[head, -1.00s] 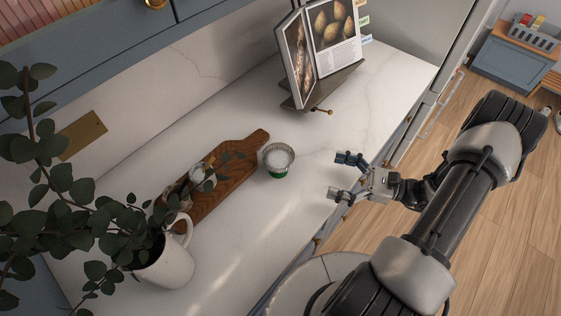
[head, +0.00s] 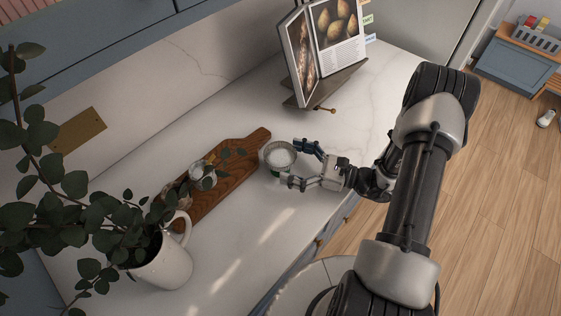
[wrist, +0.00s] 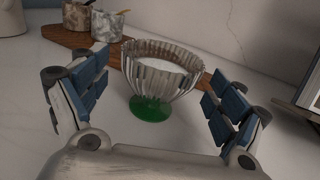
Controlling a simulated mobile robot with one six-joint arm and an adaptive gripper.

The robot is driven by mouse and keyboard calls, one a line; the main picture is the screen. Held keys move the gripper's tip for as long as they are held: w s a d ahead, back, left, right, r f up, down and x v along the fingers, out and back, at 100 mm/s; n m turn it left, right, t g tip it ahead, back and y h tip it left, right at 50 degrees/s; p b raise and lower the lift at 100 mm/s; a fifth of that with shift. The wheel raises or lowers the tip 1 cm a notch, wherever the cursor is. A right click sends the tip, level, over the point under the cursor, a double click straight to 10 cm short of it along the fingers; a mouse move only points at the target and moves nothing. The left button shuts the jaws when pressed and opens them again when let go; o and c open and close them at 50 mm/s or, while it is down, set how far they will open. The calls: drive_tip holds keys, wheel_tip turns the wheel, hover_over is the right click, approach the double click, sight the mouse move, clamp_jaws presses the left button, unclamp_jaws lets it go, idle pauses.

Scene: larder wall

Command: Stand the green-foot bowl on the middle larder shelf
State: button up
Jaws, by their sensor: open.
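The green-foot bowl (head: 279,157) stands upright on the white counter beside the wooden board. In the wrist view the bowl (wrist: 160,77) has ribbed, greyish walls and a round green foot (wrist: 150,108). My gripper (head: 296,163) is open at the bowl, with one finger on each side of it. In the wrist view my gripper (wrist: 157,100) shows blue-padded fingers left and right of the bowl, with gaps visible on both sides. The middle larder shelf is not in view.
The wooden board (head: 228,168) with small pots (head: 203,174) lies left of the bowl. A white jug (head: 163,264) with leafy stems stands at front left. A cookbook on a stand (head: 325,87) is behind. The counter's front is clear.

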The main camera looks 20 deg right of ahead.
sight(268, 154)
drive_tip(key=x, duration=0.3)
drive_tip(key=shift+w+a+b, duration=0.2)
drive_tip(key=shift+a+b, duration=0.05)
drive_tip(key=shift+b, duration=0.05)
drive_tip(key=c, duration=1.2)
